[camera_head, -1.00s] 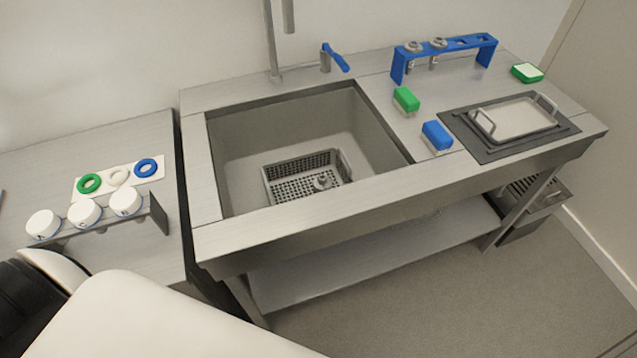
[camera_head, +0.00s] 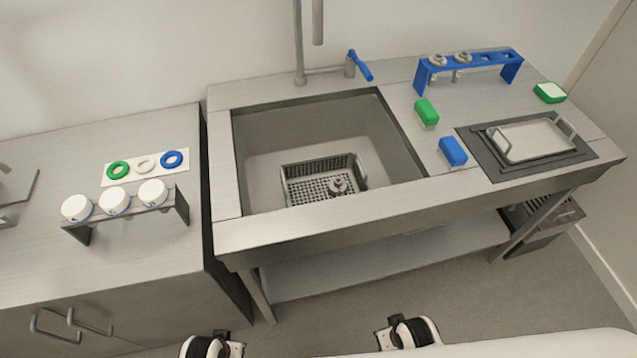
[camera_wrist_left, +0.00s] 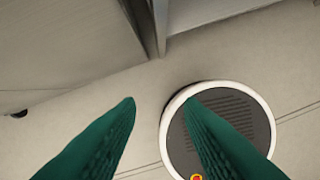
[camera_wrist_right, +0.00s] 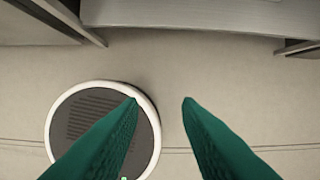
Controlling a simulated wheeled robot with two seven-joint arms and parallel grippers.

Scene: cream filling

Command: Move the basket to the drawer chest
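A grey mesh basket (camera_head: 308,192) sits inside the sink (camera_head: 240,160), with a small metal part (camera_head: 338,186) in it. A cabinet with door handles (camera_head: 90,325) stands at the left; I cannot tell if it is the drawer chest. In the left wrist view my left gripper (camera_wrist_left: 162,102) is open and empty above the floor. In the right wrist view my right gripper (camera_wrist_right: 161,102) is open and empty above the floor. In the head view, parts of my arms show at the bottom edge, well short of the basket.
A tap (camera_head: 300,50) stands behind the sink. A blue rack (camera_head: 490,60), a green block (camera_head: 426,112), a blue block (camera_head: 453,151) and a metal tray (camera_head: 535,140) are on the right counter. White-capped jars (camera_head: 115,201) and coloured rings (camera_head: 118,170) are on the left cabinet. Floor in front is clear.

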